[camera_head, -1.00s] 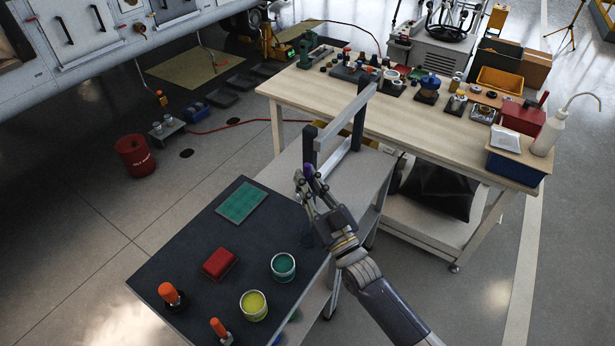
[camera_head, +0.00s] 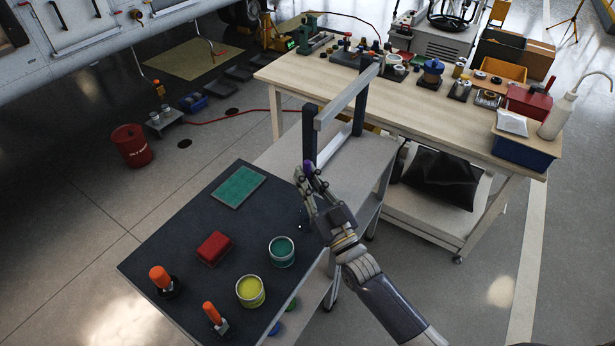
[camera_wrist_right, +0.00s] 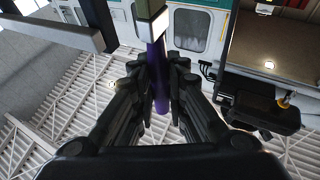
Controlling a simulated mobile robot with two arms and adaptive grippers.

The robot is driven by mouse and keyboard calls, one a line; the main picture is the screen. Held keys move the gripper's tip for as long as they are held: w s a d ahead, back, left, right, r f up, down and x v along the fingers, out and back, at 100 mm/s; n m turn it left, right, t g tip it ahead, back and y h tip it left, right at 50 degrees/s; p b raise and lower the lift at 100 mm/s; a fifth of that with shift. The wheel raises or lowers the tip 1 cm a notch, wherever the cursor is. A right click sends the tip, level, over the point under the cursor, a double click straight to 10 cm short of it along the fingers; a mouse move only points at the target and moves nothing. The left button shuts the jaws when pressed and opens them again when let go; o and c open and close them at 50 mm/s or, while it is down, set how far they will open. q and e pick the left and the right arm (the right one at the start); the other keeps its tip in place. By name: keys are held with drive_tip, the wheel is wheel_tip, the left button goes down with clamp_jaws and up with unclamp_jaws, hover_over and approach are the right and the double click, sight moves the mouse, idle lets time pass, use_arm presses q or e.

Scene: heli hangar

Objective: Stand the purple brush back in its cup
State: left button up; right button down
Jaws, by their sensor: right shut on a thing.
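My right gripper (camera_head: 308,180) is shut on the purple brush (camera_head: 308,166), above the right edge of the dark cart top. In the head view only a short purple piece shows at the fingertips. In the right wrist view the purple handle (camera_wrist_right: 159,80) runs between the fingers (camera_wrist_right: 160,88), with a pale metallic band and a green part at its upper end. A teal-filled cup (camera_head: 282,251) and a yellow-filled cup (camera_head: 250,291) stand upright on the cart. I cannot tell which cup is the brush's own. My left gripper is not in view.
The dark cart top (camera_head: 190,215) also holds a green mat (camera_head: 239,187), a red block (camera_head: 214,248) and two orange-handled tools (camera_head: 161,277). A grey upright frame (camera_head: 347,95) stands just beyond my gripper. A cluttered wooden workbench (camera_head: 420,124) lies behind.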

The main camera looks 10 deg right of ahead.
drive_tip(key=shift+f+b, duration=2.1)
drive_tip(key=shift+f, duration=0.65)
drive_tip(key=c, duration=1.5)
unclamp_jaws()
drive_tip(key=v, duration=1.2)
